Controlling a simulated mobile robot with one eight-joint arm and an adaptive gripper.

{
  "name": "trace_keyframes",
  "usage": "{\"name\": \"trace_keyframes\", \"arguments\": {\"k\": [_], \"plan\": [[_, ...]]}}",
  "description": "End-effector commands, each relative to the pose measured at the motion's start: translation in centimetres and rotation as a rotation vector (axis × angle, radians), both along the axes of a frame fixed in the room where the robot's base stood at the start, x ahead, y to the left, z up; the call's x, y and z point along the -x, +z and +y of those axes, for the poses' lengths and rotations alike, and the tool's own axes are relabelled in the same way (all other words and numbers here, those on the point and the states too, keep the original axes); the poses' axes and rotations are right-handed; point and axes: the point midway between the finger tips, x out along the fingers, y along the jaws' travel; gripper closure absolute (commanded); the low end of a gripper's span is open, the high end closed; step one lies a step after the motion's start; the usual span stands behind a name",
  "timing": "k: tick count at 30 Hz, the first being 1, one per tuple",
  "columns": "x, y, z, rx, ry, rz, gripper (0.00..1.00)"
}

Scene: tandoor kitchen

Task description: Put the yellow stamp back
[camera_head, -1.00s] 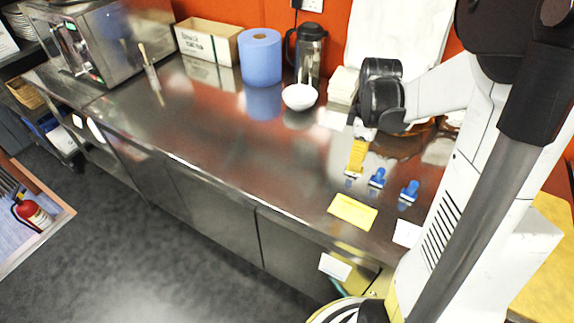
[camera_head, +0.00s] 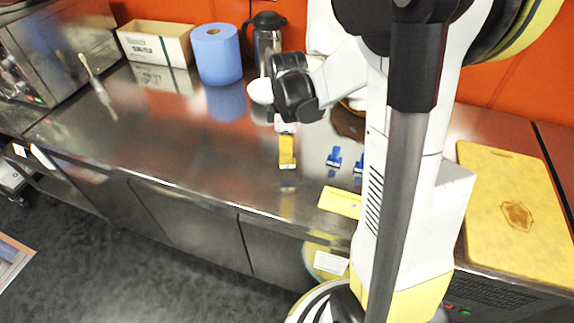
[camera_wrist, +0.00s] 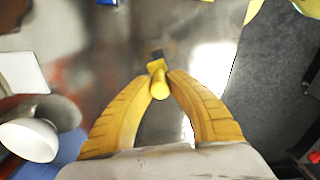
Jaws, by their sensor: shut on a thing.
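The yellow stamp (camera_wrist: 158,82) shows in the wrist view as a yellow handle with a small dark base, between the tips of the yellow fingers. My gripper (camera_wrist: 161,82) is shut on it; it also shows in the head view (camera_head: 287,163), over the steel counter (camera_head: 200,150). In the head view fingers and stamp merge into one yellow shape. I cannot tell whether the stamp touches the counter. Two blue stamps, one (camera_head: 334,158) and another (camera_head: 358,166) partly behind my arm, stand to the right of my gripper. A yellow sheet (camera_head: 340,202) lies near the front edge.
A white bowl (camera_head: 260,91), a steel jug (camera_head: 267,40) and a blue paper roll (camera_head: 217,55) stand behind my gripper. A cardboard box (camera_head: 157,42) is at the back left. A wooden board (camera_head: 515,220) lies at right.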

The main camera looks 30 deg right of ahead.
Motion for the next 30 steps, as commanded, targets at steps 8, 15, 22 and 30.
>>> {"name": "trace_keyframes", "arguments": {"k": [8, 15, 22, 30], "plan": [[-0.1, -3.7, 0.0, 0.000, -0.001, 0.000, 1.00], [0.0, -4.0, 0.0, 0.000, -0.001, 0.000, 1.00], [0.0, -4.3, 0.0, 0.000, -0.001, 0.000, 0.67], [0.0, -4.3, 0.0, 0.000, -0.001, 0.000, 0.61]]}}
